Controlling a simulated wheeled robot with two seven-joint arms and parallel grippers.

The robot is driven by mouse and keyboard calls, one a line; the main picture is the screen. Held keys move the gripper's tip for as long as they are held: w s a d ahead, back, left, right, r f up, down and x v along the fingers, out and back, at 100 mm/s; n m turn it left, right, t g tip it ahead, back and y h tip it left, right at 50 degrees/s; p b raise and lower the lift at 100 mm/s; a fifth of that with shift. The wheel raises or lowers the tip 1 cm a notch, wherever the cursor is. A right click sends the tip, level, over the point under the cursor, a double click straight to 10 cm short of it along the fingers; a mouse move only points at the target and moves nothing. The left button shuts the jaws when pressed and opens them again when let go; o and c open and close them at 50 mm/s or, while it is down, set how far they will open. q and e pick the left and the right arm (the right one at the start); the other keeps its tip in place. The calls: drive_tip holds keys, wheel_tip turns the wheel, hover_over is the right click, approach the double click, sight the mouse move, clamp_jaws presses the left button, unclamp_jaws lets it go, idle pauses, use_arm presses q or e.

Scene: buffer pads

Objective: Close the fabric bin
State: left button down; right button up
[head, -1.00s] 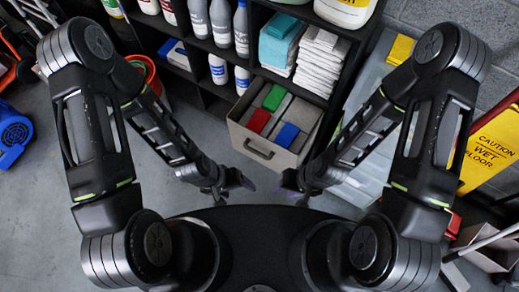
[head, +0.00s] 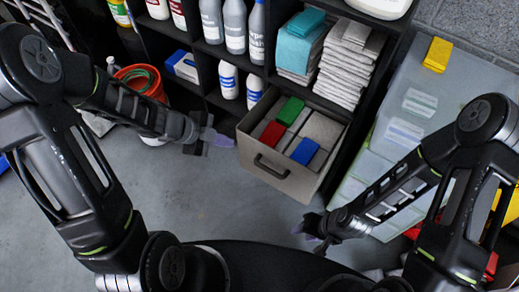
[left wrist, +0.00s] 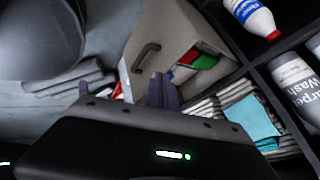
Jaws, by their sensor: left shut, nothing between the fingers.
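The fabric bin (head: 270,168) is grey-beige with a dark handle on its front. It sticks out of the lower shelf of the black rack and holds red, green, blue and grey pads. My left gripper (head: 222,139) is shut and empty, beside the bin's front left corner; whether it touches the bin cannot be told. In the left wrist view the bin (left wrist: 170,32) and its handle lie beyond my left gripper's purple fingers (left wrist: 162,88). My right gripper (head: 303,231) is low, in front and to the right of the bin; its opening is unclear.
The black rack (head: 203,91) holds bottles, teal and grey cloths (head: 350,62) and a blue-white box. An orange bucket (head: 144,82) stands left of it. Clear storage boxes (head: 408,105) stand at right. Grey floor (head: 215,205) in front of the bin is free.

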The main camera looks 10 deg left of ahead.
use_arm(q)
drive_tip(key=shift+s+d+f+m+g, duration=0.15)
drive_tip(key=shift+s+m+g, duration=0.1)
drive_tip(key=shift+s+m, duration=0.25)
drive_tip(key=shift+s+d+f+m+g, duration=0.1)
drive_tip(key=shift+s+m+g, duration=0.2)
drive_tip(key=shift+m, duration=0.3)
drive_tip(key=shift+f, duration=0.15)
drive_tip(key=w+d+f+b, duration=0.1)
drive_tip(key=w+d+f, duration=0.1)
drive_tip(key=w+d+f+b, duration=0.2)
drive_tip(key=f, duration=0.1)
drive_tip(key=w+d+f+b, duration=0.2)
drive_tip(key=shift+w+d+f, duration=0.35)
drive_tip(key=shift+f, duration=0.05)
